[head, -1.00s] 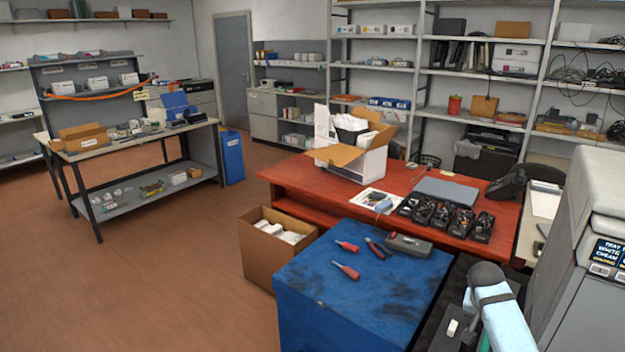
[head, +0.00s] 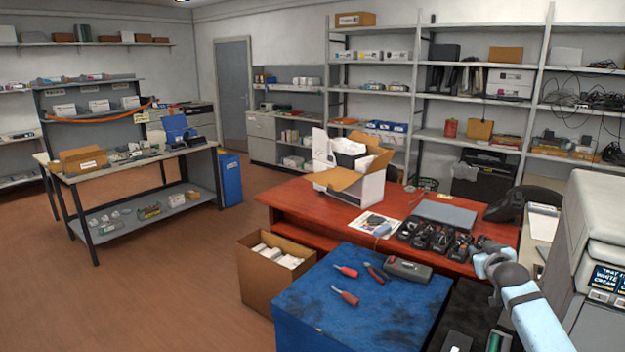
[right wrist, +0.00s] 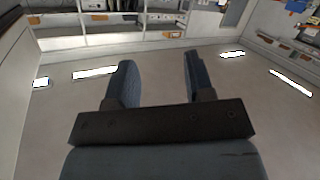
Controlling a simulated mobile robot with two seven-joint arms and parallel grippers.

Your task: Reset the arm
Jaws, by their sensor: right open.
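My right arm (head: 530,310) comes in from the lower right in the head view, with light blue links and grey joints. My right gripper (head: 486,244) appears small and dark near the right end of the black bins, and its fingers are hard to make out there. In the right wrist view the right gripper (right wrist: 160,85) has two dark fingers standing well apart with nothing between them. Behind them are the pale ceiling with bright lights and shelving at the top edge. My left gripper is in neither view.
A blue-topped table (head: 370,310) holds two red screwdrivers, pliers and a grey device (head: 407,270). Behind it, a red desk (head: 290,197) carries an open carton (head: 350,182) and black bins (head: 432,238). A large grey machine (head: 595,240) stands close on the right.

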